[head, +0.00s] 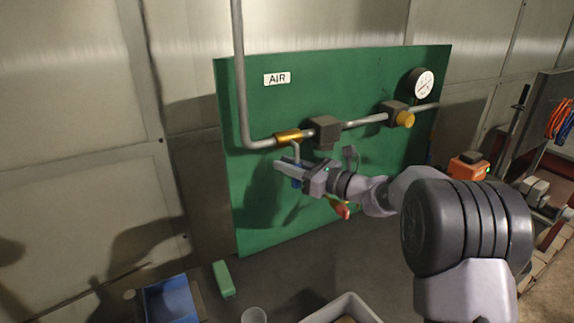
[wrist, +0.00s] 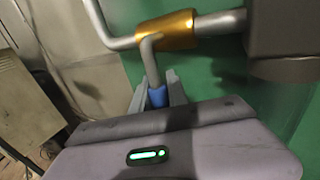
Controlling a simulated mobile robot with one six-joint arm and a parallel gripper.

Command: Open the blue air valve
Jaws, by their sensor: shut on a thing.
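The air valve has a brass body (head: 288,136) on the grey pipe, below the AIR label on the green panel. Its grey lever (head: 296,152) hangs down from the body, roughly across the horizontal pipe. The blue grip (head: 296,182) at the lever's lower end is mostly hidden by my gripper (head: 289,170). In the wrist view the brass body (wrist: 167,30) is at the top, and the blue grip (wrist: 157,96) sits between the two fingers of my gripper (wrist: 158,88). The fingers are shut on it.
Right along the pipe are a dark block (head: 324,132), a yellow knob (head: 405,119) and a round gauge (head: 423,83). A red-handled part (head: 340,209) hangs below my wrist. A blue bin (head: 170,301), green box (head: 223,279) and grey tray (head: 343,308) stand below.

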